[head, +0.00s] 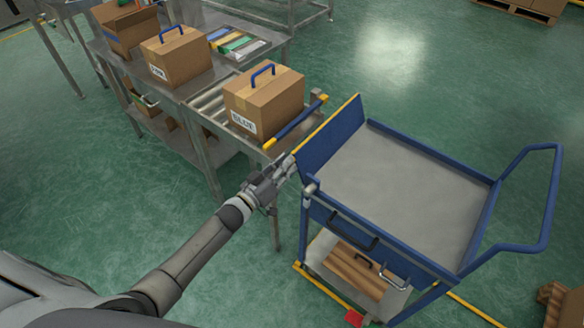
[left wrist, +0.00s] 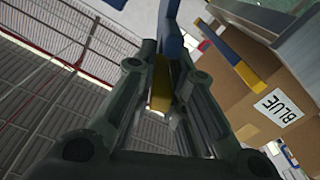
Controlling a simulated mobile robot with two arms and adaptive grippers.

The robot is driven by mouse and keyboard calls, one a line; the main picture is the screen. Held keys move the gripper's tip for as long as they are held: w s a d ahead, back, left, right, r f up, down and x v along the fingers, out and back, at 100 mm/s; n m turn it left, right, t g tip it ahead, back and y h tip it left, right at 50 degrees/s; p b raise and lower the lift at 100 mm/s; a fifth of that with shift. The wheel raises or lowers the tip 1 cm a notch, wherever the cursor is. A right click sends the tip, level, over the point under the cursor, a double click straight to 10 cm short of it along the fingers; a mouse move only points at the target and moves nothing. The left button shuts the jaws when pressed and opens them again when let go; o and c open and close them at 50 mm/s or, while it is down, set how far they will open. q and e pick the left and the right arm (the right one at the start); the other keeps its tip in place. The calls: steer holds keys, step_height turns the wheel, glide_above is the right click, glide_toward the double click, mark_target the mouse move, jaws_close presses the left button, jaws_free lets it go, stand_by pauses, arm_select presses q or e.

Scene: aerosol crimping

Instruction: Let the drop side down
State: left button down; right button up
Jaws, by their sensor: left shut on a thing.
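The drop side (head: 328,138) is a blue panel with a yellow top edge on the left side of the blue cart (head: 436,152). It stands up from the grey deck and leans outward to the left. My left gripper (head: 288,165) is at the near end of its yellow edge. In the left wrist view the fingers are shut on the yellow-edged drop side (left wrist: 160,88), which lies between them. The fingers hide part of that edge. My right gripper is in neither view.
A roller table (head: 208,100) stands left of the cart, holding a cardboard box (head: 265,100) labelled BLUE. A blue and yellow bar (head: 296,124) lies at its end, close to the drop side. The cart deck is empty. Brown packages (head: 355,268) lie on its lower shelf.

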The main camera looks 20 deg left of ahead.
arm_select(q)
steer(key=w+a+f+n+b, duration=0.2)
steer(key=a+f+n+b, duration=0.5)
steer(key=f+n+b, duration=0.2)
steer(key=shift+w+f+n+b, duration=0.3)
steer(key=shift+n+b, duration=0.55)
steer(key=shift+n, duration=0.25)
steer(key=c, duration=1.5)
jaws_free()
